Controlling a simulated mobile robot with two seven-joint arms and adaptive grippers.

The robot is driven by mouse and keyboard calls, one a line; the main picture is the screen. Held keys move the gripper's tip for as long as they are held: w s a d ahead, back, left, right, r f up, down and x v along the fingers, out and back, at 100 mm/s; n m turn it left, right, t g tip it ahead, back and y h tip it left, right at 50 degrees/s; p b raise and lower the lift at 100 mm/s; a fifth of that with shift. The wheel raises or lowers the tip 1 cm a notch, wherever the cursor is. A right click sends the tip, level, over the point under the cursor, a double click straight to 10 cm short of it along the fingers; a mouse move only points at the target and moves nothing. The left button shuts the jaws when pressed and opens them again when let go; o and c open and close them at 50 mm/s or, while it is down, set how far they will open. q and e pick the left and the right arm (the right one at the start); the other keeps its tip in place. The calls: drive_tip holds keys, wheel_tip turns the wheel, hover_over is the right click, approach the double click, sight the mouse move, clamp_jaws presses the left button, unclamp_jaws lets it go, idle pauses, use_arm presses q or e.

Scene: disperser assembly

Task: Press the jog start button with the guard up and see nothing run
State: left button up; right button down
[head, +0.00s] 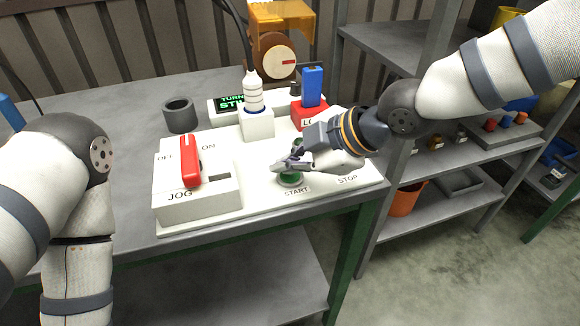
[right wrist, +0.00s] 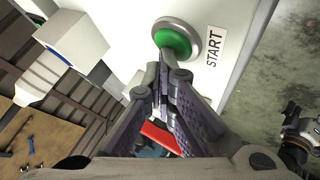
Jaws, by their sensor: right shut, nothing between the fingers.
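The green start button (head: 290,179) sits in a grey ring on the white control panel (head: 255,205), above the word START. My right gripper (head: 280,167) is shut and empty, its fingertips right over this button. In the right wrist view the closed fingertips (right wrist: 163,62) overlap the lower edge of the green button (right wrist: 172,42); I cannot tell whether they touch it. The amber guard (head: 283,14) stands high at the back, above a brown disc (head: 274,55) with a red mark. The red jog switch lever (head: 190,160) is on a box marked JOG.
Shelves stand at the right.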

sight(289, 177)
drive_tip(key=shift+r, duration=1.25)
drive_tip(key=shift+r, duration=0.1)
wheel_tip(289, 177, up, 5)
drive_tip(key=shift+f+p, duration=0.1)
drive_tip(key=shift+p, duration=0.25)
